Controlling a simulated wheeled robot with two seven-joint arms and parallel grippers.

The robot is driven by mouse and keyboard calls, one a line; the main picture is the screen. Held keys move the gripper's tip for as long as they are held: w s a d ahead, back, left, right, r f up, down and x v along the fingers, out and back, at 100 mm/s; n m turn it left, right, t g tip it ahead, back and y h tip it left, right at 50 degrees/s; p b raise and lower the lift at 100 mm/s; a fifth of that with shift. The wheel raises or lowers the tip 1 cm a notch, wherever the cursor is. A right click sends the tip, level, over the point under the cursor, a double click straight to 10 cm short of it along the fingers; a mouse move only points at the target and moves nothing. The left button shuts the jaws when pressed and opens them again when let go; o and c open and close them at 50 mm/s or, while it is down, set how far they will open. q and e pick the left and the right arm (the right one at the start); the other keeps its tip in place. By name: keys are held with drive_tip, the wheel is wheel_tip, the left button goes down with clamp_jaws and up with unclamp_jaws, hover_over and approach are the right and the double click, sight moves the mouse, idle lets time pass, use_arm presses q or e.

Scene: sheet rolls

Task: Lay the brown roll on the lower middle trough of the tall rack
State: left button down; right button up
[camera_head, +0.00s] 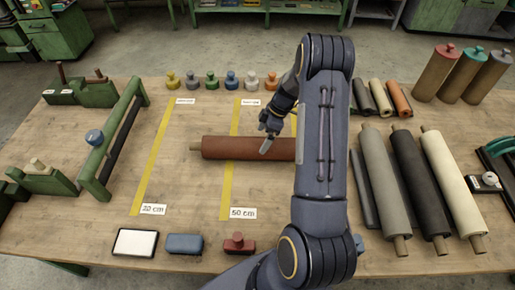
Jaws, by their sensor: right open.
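A brown roll (235,148) with a wooden core end lies sideways on the wooden table, across a yellow tape line. My right gripper (267,136) is over the roll's right part, its fingers pointing down. It is open; I cannot tell whether it touches the roll. My right arm hides the roll's right end. No tall rack with a lower middle trough can be clearly made out. A green frame (111,137) with a dark bar stands at the left of the table. My left gripper is out of view.
Grey, black and cream rolls (452,185) lie at the right, with smaller rolls (380,98) behind them. Several coloured knobbed weights (212,82) line the back. A white pad (135,242) and blue and red blocks (238,243) are at the front edge.

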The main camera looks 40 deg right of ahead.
drive_tip(key=x, duration=0.4)
drive_tip(key=shift+d, duration=0.1)
drive_tip(key=shift+r, duration=0.1)
drive_tip(key=c, duration=1.8)
drive_tip(key=shift+w+r, duration=0.1)
drive_tip(key=shift+r, duration=0.05)
drive_tip(key=shift+c, duration=0.7)
drive_tip(key=shift+r, duration=0.4)
drive_tip(key=r, duration=0.1)
drive_tip(key=r+p, duration=0.1)
drive_tip(key=r, duration=0.1)
drive_tip(key=shift+a+r, duration=0.1)
drive_tip(key=shift+a, duration=0.1)
drive_tip(key=s+a+r+p, duration=0.1)
drive_tip(key=s+a+r, duration=0.7)
drive_tip(key=s+a, duration=0.1)
drive_tip(key=shift+s+a+r, duration=0.4)
drive_tip(key=shift+s, duration=0.05)
